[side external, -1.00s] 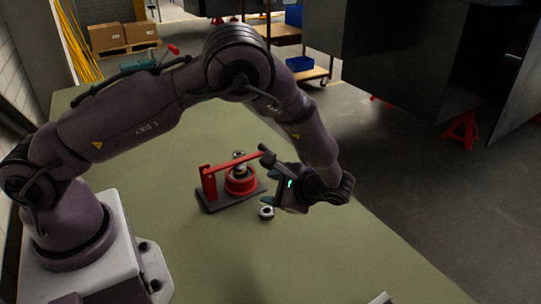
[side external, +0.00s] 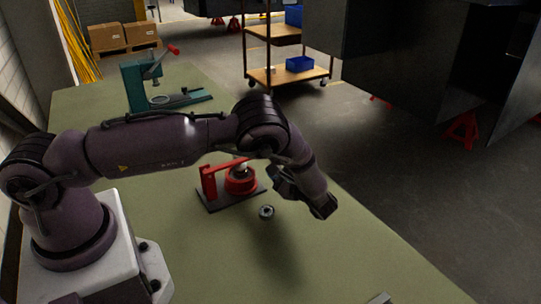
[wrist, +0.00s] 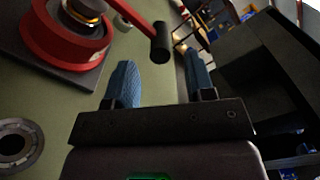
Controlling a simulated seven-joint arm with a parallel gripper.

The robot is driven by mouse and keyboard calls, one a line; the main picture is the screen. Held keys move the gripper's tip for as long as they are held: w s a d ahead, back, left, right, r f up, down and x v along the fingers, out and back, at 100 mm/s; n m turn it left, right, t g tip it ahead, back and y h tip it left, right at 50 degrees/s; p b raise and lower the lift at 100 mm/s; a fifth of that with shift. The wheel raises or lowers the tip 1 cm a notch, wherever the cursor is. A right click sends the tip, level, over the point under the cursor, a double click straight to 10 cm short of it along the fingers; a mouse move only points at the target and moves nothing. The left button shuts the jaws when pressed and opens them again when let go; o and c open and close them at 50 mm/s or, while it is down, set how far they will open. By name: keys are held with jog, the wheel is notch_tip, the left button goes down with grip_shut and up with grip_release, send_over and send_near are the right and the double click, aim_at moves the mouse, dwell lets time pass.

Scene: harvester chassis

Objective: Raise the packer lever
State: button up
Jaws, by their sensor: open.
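The packer has a red base (side external: 240,182) on a dark plate, with a red lever (side external: 225,165) pivoted on a red post at its left. In the side view the lever runs right, roughly level, and its far end is hidden behind my arm. In the wrist view the red lever arm (wrist: 130,16) ends in a black handle (wrist: 160,43), seen in the gap between my fingers. My gripper (wrist: 160,62) is open and empty, its blue fingers apart. Whether the handle lies between the fingers or beyond their tips I cannot tell. In the side view my arm mostly hides the gripper.
A metal ring-shaped part (side external: 266,212) lies on the green bench (side external: 190,260) in front of the packer. A green press (side external: 150,85) with a red-knobbed lever stands at the back. The bench's right edge is close to my gripper. A cart (side external: 287,75) stands beyond.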

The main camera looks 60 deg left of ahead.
jog(key=shift+a, duration=2.25)
jog(key=shift+c, duration=0.2)
